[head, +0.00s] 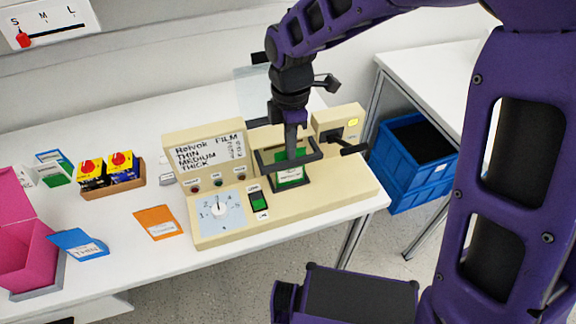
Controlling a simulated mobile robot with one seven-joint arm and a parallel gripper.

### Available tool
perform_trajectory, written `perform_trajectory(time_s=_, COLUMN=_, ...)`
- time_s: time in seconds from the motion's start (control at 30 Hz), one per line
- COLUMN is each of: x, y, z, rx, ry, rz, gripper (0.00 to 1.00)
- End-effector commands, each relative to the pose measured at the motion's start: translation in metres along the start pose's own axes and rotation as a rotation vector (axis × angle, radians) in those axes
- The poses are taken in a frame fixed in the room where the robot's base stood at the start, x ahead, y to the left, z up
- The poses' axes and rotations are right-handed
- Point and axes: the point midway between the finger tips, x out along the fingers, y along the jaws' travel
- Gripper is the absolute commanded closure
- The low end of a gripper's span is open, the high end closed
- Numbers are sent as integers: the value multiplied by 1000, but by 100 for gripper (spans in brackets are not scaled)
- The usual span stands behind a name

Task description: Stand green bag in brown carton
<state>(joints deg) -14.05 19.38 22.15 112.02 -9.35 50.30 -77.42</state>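The green bag (291,174), with a white label, stands upright in the dark frame of the beige sealing machine (345,190). My gripper (291,150) points straight down at the bag's upper edge, behind the frame's front bar. Its fingers overlap in this view, so I cannot see whether they grip the bag. The low brown carton (128,187) sits on the white table left of the machine. It holds two yellow-and-black boxes (105,168) with red knobs. A green-and-white packet (55,178) lies further left, partly overlapped by other packets.
An orange packet (158,222) and a blue packet (78,244) lie flat at the front left. A pink bin (25,260) stands at the left edge. The machine has a dial (219,209) and a green switch (259,200). Blue crates (412,185) stand right of the table.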

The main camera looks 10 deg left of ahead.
Motion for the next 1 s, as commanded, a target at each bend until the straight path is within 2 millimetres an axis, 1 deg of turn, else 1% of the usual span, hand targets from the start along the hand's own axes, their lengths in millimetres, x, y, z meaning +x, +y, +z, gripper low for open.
perform_trajectory(time_s=0.17, x=-2, y=0, z=0, rx=0, ry=0, rz=1, gripper=100)
perform_trajectory(time_s=0.5, x=-27, y=0, z=0, rx=0, ry=0, rz=1, gripper=100)
perform_trajectory(time_s=1.0, x=-59, y=1, z=0, rx=1, ry=0, rz=3, gripper=100)
